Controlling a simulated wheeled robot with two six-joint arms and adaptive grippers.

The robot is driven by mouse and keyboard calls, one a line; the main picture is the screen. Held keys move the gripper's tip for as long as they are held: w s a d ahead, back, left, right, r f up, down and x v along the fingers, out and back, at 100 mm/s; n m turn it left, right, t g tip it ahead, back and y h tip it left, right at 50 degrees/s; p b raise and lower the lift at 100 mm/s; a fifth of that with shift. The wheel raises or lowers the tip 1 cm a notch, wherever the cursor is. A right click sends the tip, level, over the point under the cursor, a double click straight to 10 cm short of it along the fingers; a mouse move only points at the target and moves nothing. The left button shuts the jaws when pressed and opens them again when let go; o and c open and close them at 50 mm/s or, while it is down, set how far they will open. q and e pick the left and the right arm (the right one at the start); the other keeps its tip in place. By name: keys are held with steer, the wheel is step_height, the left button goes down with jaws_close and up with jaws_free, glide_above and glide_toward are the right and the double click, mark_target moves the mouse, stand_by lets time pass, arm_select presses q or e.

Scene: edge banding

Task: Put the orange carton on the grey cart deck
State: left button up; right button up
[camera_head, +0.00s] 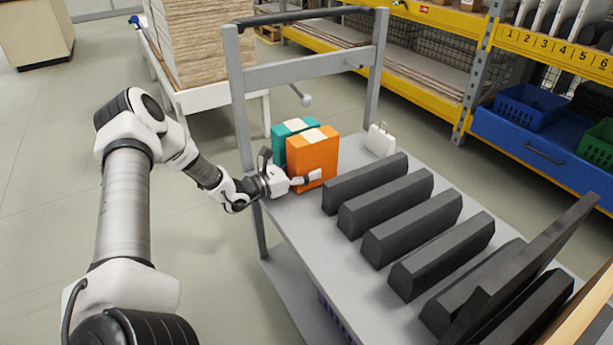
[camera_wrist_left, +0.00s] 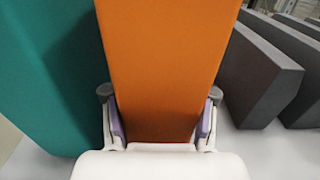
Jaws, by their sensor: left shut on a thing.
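The orange carton (camera_head: 313,152) stands upright at the far left end of the grey cart deck (camera_head: 300,215), with a pale label on top. My left gripper (camera_head: 306,181) is shut on its lower part. In the left wrist view the orange carton (camera_wrist_left: 165,65) fills the space between the two fingers (camera_wrist_left: 160,122). The carton appears to be on or just above the deck; its bottom edge is partly hidden by the gripper. My right gripper is not in view.
A teal carton (camera_head: 290,130) stands close beside the orange one. A white case (camera_head: 380,140) is at the deck's back edge. The cart's upright frame (camera_head: 240,110) rises at the far end.

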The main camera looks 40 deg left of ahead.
arm_select(q)
steer(key=shift+w+f, duration=0.1)
steer(key=shift+f, duration=0.3)
steer(key=shift+r, duration=0.2)
steer(key=shift+f, duration=0.15)
steer(key=o, duration=1.2)
steer(key=shift+c, duration=0.2)
